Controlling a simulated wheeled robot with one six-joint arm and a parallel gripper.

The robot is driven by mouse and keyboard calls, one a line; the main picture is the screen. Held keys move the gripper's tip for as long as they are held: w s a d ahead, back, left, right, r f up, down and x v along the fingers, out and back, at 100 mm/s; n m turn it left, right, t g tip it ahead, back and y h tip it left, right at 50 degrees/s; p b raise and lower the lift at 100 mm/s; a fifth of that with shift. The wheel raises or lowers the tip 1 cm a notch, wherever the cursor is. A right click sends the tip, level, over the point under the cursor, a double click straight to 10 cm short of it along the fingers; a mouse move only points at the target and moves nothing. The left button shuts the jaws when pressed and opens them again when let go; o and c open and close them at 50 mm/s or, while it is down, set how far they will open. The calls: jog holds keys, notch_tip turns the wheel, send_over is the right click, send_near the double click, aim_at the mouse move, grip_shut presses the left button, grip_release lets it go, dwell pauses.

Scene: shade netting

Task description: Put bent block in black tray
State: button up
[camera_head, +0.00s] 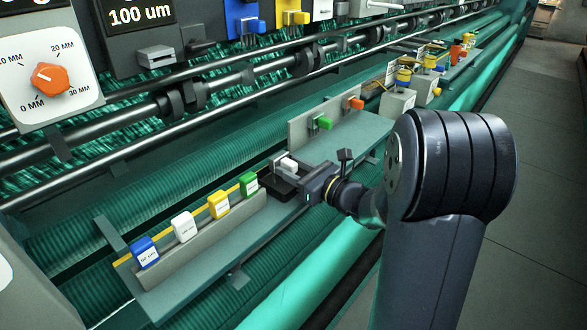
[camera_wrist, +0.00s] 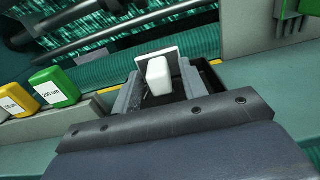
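A small white block (camera_head: 288,164), which I take to be the bent block, is at the black tray (camera_head: 283,186) on the green shelf. In the wrist view the white block (camera_wrist: 159,76) stands between my gripper's fingers (camera_wrist: 161,84), with a gap visible on each side. My gripper (camera_head: 299,181) reaches in from the right, low over the tray. Its fingers look open. The dark tray (camera_wrist: 211,76) shows to the right of the fingers. The block's lower end and its contact with the tray are hidden. Its bend cannot be made out.
Blue (camera_head: 145,252), white (camera_head: 184,227), yellow (camera_head: 218,205) and green (camera_head: 249,184) labelled boxes stand in a row left of the tray. A green clamp (camera_head: 322,123) and an orange one (camera_head: 355,103) are behind. The shelf's front strip (camera_head: 225,250) is clear.

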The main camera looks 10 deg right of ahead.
jog(key=shift+r, duration=0.25)
jog(key=b+v, duration=0.2)
jog(key=v, duration=1)
jog(key=shift+f, duration=0.1)
jog(key=p+x, duration=0.2)
jog(key=x, duration=1)
jog(key=shift+f, duration=0.1)
jog(key=shift+w+f, duration=0.1)
jog(key=shift+f, duration=0.1)
jog(key=shift+r, duration=0.3)
